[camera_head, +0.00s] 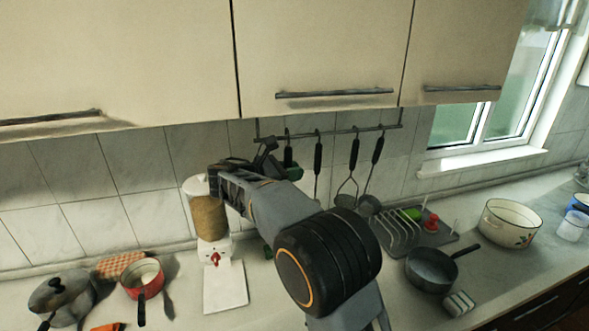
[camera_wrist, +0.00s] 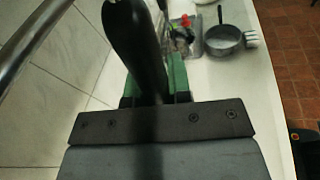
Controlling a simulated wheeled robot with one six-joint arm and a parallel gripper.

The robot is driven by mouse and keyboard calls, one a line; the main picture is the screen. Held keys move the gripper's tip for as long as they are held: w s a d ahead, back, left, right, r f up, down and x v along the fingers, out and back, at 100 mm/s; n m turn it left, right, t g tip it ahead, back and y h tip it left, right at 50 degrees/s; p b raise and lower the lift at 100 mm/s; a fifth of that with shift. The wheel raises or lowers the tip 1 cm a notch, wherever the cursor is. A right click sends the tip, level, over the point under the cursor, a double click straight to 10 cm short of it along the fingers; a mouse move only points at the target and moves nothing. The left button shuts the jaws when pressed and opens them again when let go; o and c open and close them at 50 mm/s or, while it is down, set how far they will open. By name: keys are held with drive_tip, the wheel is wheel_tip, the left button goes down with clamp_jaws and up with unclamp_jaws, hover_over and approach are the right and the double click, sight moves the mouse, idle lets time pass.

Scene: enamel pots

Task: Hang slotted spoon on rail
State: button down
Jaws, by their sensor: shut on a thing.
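My gripper (camera_head: 287,170) is raised just below the wall rail (camera_head: 345,131), near its left end. In the wrist view my gripper (camera_wrist: 155,88) has its green fingers shut on a long black handle (camera_wrist: 135,40), which I take for the slotted spoon's. In the head view a black handle (camera_head: 288,148) stands upright at the gripper, its top close to the rail. I cannot tell whether it touches the rail. The spoon's head is hidden. The rail also crosses the upper left of the wrist view (camera_wrist: 28,42).
Several black-handled utensils (camera_head: 353,165) hang from the rail to the right. Cabinets (camera_head: 320,50) overhang the rail. Below stand a dish rack (camera_head: 400,232), a grey pan (camera_head: 432,268), an enamel pot (camera_head: 508,222), a red saucepan (camera_head: 142,276) and a jar-topped white appliance (camera_head: 209,215).

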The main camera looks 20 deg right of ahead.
drive_tip(key=shift+w+f, duration=0.35)
drive_tip(key=shift+w, duration=0.55)
drive_tip(key=shift+w+f, duration=0.4)
drive_tip(key=shift+w, duration=0.55)
drive_tip(key=shift+w+f, duration=0.35)
drive_tip(key=shift+w, duration=0.55)
drive_tip(key=shift+f, duration=0.1)
drive_tip(key=c, duration=1)
unclamp_jaws()
